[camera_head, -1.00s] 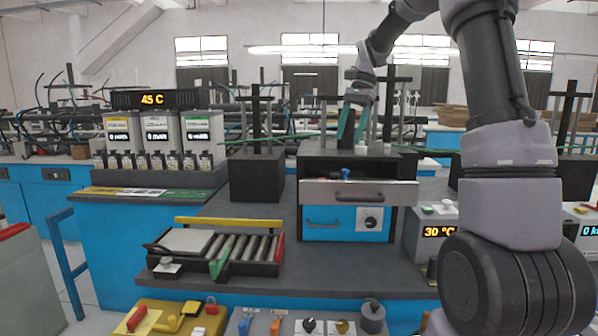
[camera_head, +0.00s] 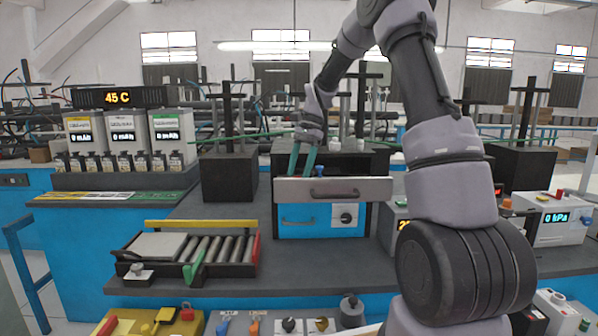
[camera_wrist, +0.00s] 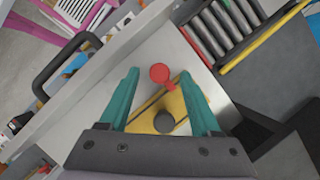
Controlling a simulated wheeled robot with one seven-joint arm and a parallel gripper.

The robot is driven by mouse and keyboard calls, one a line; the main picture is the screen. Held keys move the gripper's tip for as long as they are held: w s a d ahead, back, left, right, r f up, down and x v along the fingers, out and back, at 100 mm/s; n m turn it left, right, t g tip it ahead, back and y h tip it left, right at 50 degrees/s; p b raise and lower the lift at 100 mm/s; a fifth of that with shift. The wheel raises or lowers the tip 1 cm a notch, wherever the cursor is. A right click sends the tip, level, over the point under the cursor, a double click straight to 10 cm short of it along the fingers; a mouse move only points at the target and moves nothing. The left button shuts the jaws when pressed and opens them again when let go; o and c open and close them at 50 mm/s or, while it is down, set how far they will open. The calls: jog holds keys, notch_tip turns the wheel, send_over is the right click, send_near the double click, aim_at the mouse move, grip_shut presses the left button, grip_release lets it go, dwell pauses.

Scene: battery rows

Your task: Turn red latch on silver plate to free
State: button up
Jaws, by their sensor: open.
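In the wrist view a red latch (camera_wrist: 160,73) with a round head and a short arm lies over a pale silver plate (camera_wrist: 110,88). A yellow piece with dark lines (camera_wrist: 148,105) and a dark round knob (camera_wrist: 163,122) are close beside it. My gripper (camera_wrist: 159,76) is open, its teal fingers on either side of the latch; I cannot tell whether they touch it. In the head view my gripper (camera_head: 299,172) points down behind the front of the pulled-out drawer (camera_head: 300,190). The latch is hidden there.
The drawer's dark handle (camera_wrist: 45,65) is at upper left in the wrist view. A roller tray (camera_head: 215,248) stands left of the drawer. A control panel (camera_head: 290,322) lies in front, and a pressure box (camera_head: 550,222) is at right.

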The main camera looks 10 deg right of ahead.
jog(key=shift+s+a+f, duration=0.1)
jog(key=shift+f, duration=0.15)
grip_shut()
